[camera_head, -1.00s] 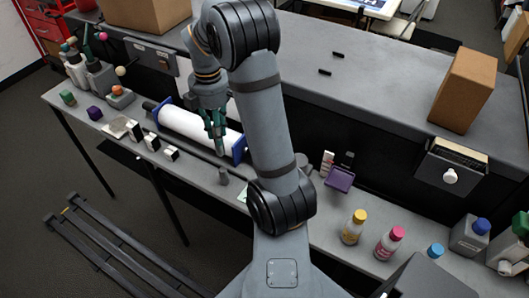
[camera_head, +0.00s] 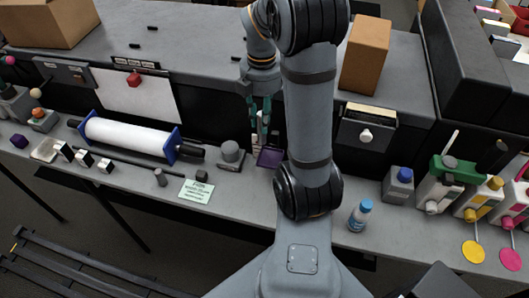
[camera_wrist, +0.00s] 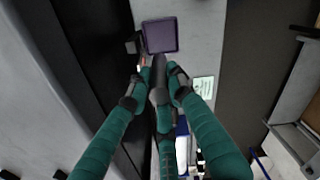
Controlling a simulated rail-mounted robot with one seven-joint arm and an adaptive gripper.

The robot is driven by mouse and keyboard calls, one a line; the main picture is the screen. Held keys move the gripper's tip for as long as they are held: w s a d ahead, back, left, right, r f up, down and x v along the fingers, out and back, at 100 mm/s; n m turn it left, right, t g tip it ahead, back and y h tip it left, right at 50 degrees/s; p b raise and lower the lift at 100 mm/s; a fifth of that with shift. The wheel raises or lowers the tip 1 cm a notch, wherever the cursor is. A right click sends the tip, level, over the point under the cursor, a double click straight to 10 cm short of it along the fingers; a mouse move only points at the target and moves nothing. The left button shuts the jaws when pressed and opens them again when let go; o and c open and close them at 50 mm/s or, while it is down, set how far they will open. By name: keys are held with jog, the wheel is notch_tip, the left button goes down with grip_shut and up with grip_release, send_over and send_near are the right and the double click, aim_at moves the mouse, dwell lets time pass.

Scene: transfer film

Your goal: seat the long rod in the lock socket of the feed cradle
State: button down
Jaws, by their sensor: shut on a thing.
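My gripper (camera_head: 260,135) has green fingers and hangs in front of the cabinet, just left of my arm in the head view. In the wrist view its fingers (camera_wrist: 160,92) close around a dark grey rod (camera_wrist: 159,72), which I take for the long rod. It points away from the wrist towards the purple tray (camera_wrist: 161,36); its lower end and any contact are unclear. The white film roll with blue end plates (camera_head: 128,135) lies on a dark spindle to the left. A grey block with a round top (camera_head: 231,153) stands right of it; I cannot tell which part is the lock socket.
The purple tray also shows in the head view (camera_head: 269,158), below my gripper. A blue-capped bottle (camera_head: 360,215) and several coloured containers stand right. Small blocks lie left.

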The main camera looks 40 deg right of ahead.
jog(key=shift+s+d+n, duration=0.3)
jog(key=shift+n, duration=0.3)
jog(key=shift+w+f, duration=0.1)
jog(key=shift+w, duration=0.1)
jog(key=shift+n, duration=0.4)
jog(key=shift+w+a+f+p, duration=0.65)
jog(key=shift+w+a+f, duration=0.4)
jog(key=shift+w+f, duration=0.75)
jog(key=shift+w+a+f+p, duration=0.65)
jog(key=shift+w+a+f, duration=0.4)
jog(key=shift+w+f, duration=0.65)
jog(key=shift+w+a+f+p, duration=0.65)
jog(key=shift+w+a+f, duration=0.4)
jog(key=shift+w+f, duration=0.75)
jog(key=shift+s+f, duration=0.2)
jog(key=shift+s, duration=0.1)
jog(key=shift+f, duration=0.2)
jog(key=c, duration=1.6)
grip_release()
jog(key=shift+o, duration=0.2)
